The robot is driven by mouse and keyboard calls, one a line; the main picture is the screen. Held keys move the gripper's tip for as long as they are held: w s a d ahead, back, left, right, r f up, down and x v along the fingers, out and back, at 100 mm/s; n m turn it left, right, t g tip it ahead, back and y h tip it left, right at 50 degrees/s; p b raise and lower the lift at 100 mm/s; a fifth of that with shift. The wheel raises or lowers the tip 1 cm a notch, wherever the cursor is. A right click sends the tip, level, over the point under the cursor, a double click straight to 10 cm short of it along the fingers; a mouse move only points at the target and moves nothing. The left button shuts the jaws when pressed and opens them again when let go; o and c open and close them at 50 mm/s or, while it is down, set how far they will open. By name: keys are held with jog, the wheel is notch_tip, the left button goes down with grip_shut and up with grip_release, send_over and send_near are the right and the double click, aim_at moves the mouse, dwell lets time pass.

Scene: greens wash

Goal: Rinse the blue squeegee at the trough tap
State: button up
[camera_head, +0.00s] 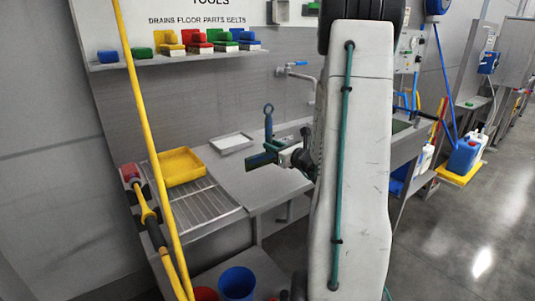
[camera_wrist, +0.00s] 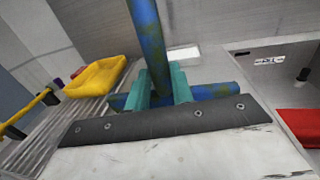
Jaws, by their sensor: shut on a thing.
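The blue squeegee (camera_head: 268,125) is in my gripper (camera_head: 280,152), held above the steel counter left of the trough. Its handle points up, with a ring at the top. In the wrist view the teal fingers (camera_wrist: 166,86) are shut on the squeegee (camera_wrist: 150,40), with its blue crossbar running sideways behind them. Brownish-green marks speckle its blue surface. My arm hides much of the trough (camera_head: 402,127).
A yellow tray (camera_head: 181,152) stands on the drain rack at left; a white tray (camera_head: 232,138) lies behind the squeegee. A yellow pole (camera_head: 140,100) crosses the left side. Coloured brushes line the shelf (camera_head: 150,61). A red object (camera_wrist: 302,126) is at right in the wrist view.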

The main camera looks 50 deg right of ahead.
aim_at(269, 153)
jog(key=shift+w+d+f, duration=0.1)
jog(key=shift+w+d, duration=0.15)
jog(key=shift+w, duration=0.5)
jog(key=shift+w+d+f, duration=0.1)
jog(key=shift+w+d, duration=0.1)
jog(key=shift+w, duration=0.55)
jog(key=shift+w+d+f, duration=0.1)
jog(key=shift+w+f, duration=0.05)
jog(key=shift+f, duration=1.65)
jog(key=o, duration=0.8)
